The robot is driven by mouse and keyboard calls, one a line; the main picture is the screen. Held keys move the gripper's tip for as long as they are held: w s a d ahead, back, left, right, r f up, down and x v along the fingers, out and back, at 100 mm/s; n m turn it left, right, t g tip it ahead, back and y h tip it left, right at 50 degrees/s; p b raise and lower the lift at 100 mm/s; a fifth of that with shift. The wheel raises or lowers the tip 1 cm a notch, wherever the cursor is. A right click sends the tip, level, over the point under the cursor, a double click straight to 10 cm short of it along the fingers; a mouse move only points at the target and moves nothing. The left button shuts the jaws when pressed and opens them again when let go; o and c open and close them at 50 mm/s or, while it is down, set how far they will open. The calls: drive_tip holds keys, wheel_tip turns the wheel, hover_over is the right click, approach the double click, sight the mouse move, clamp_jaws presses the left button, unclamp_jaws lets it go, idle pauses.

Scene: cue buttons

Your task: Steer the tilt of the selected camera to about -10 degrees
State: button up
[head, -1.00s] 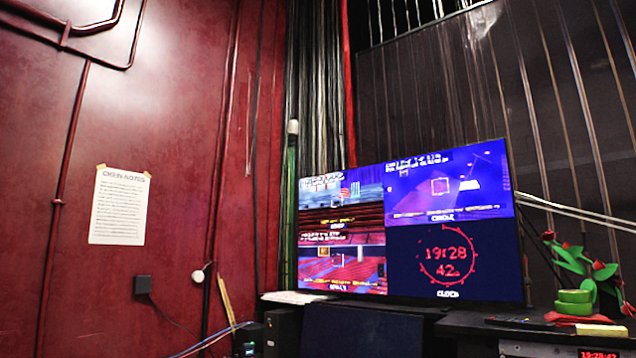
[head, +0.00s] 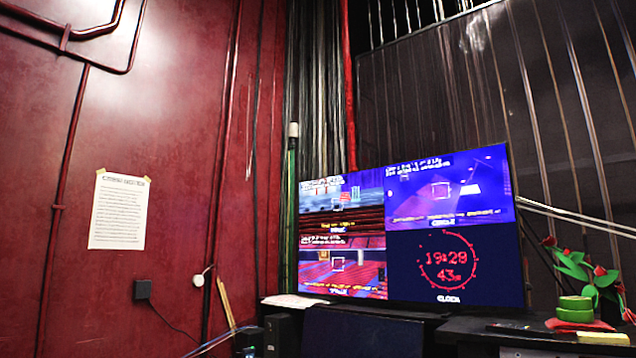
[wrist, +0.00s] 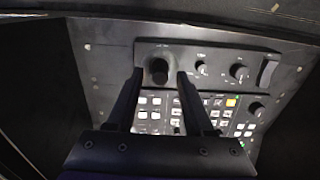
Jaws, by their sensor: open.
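In the head view a monitor (head: 407,235) shows several panes: two small camera pictures at left, a larger blue camera picture (head: 450,187) at top right and a red clock at bottom right. The pane text is too blurred to read a tilt value. In the wrist view a dark control panel (wrist: 215,58) carries a black joystick or knob (wrist: 159,71), several round knobs, a rocker and rows of small buttons (wrist: 150,101), one lit orange. My gripper (wrist: 167,80) is open, its two fingers on either side of the black joystick; I cannot tell whether they touch it.
A paper sheet (head: 119,210) is taped on the red wall. A dark desk (head: 460,325) under the monitor holds green tape rolls (head: 575,308) and red flowers (head: 600,271) at right. Cables run along the lower left. My fingers cover part of the panel's buttons.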

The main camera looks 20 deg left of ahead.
drive_tip(key=shift+r+p, duration=1.65)
drive_tip(key=shift+r, duration=0.9)
